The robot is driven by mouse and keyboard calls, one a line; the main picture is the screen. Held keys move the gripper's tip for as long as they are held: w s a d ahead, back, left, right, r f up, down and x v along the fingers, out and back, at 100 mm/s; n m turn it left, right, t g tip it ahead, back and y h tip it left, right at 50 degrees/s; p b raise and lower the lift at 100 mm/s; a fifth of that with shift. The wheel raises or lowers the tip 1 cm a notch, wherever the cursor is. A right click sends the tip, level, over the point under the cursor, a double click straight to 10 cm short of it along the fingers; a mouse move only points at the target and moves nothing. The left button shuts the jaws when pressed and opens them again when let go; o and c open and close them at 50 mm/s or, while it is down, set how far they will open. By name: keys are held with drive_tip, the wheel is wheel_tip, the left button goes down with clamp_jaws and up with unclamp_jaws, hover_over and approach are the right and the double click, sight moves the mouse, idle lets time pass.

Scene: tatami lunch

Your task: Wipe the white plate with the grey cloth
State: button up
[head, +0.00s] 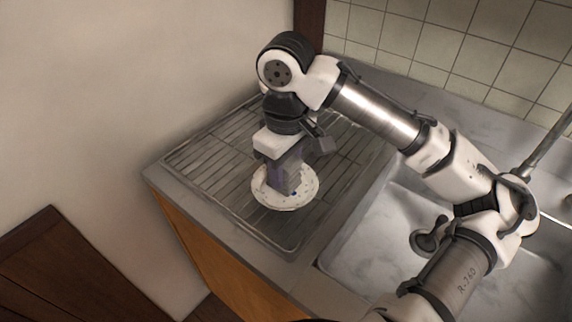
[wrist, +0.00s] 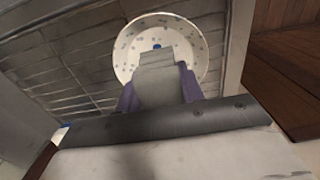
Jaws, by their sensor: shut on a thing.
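The white plate (head: 305,194) lies on the ribbed drainboard, with dark specks and a blue spot on it. It also shows in the wrist view (wrist: 130,42), where bluish specks ring its face and the blue spot sits near its middle. My gripper (head: 284,186) points down over the plate. In the wrist view its purple fingers (wrist: 160,88) are shut on the grey cloth (wrist: 165,80). The cloth reaches over the near part of the plate and hides it. I cannot tell whether the cloth touches the plate.
The drainboard (head: 210,160) is otherwise clear around the plate. A metal sink basin (head: 370,250) with a drain is to the right, and a faucet (head: 545,145) at the far right. A plain wall (head: 130,80) stands behind on the left, with a tiled wall (head: 450,45) at the back right.

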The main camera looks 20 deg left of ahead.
drive_tip(key=shift+f, duration=0.45)
idle(0.5)
drive_tip(key=n+p, duration=0.1)
drive_tip(key=n, duration=0.2)
drive_tip(key=shift+r, duration=0.2)
drive_tip(key=n, duration=0.2)
drive_tip(key=n+p, duration=0.1)
drive_tip(key=shift+f+n, duration=0.2)
drive_tip(key=shift+n, duration=0.2)
